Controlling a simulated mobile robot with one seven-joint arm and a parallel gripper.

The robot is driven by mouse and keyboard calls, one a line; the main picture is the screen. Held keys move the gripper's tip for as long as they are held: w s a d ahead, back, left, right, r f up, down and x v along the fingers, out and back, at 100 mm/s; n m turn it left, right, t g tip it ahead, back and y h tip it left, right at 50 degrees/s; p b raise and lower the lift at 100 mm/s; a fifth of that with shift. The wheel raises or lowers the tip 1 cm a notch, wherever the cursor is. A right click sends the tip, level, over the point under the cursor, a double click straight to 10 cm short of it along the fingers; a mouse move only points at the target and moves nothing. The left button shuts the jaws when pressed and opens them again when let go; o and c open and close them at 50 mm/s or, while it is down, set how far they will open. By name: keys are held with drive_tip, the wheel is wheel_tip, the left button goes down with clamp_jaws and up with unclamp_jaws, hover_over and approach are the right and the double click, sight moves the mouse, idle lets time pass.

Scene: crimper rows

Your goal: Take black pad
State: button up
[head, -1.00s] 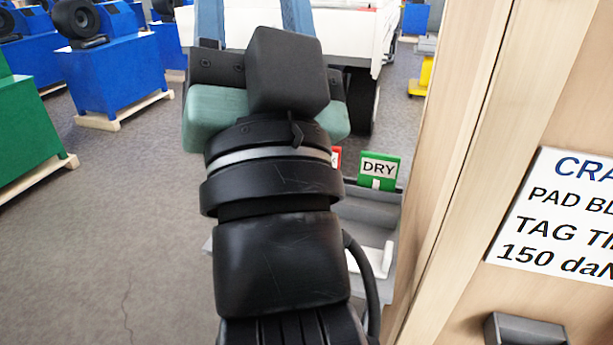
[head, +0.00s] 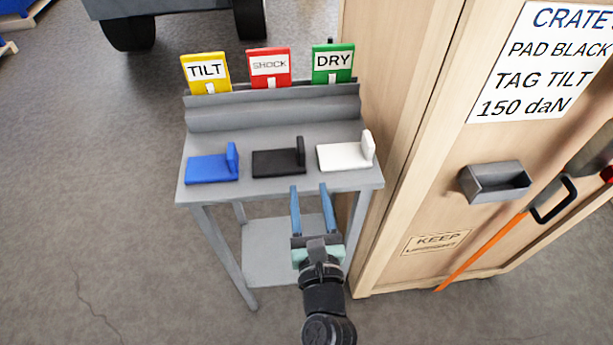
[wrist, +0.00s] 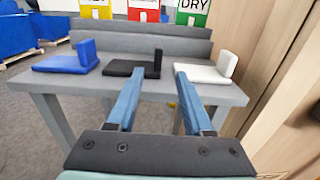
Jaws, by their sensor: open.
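The black pad (head: 279,161) is an L-shaped piece lying on the grey stand's top (head: 225,196), between the blue pad (head: 212,168) and the white pad (head: 345,154). Its upright end is on the right. My gripper (head: 309,187) is open and empty at the front edge of the stand, in front of the gap between the black and white pads. In the wrist view the black pad (wrist: 130,69) lies ahead, just left of and beyond my left finger. My gripper's two blue fingers (wrist: 152,82) point towards the stand, apart from the pads.
Yellow TILT (head: 205,72), red SHOCK (head: 269,66) and green DRY (head: 333,62) tags stand along the stand's back. A wooden crate (head: 400,130) rises close on the right, with a label and a small grey holder (head: 496,181). Open floor lies left.

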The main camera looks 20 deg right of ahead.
sight(302, 157)
drive_tip(key=shift+x, duration=5.4)
drive_tip(key=shift+a, duration=0.1)
drive_tip(key=shift+c, duration=0.2)
clamp_jaws()
drive_tip(key=shift+r, duration=0.1)
wheel_tip(302, 157, up, 5)
drive_tip(key=p, duration=0.5)
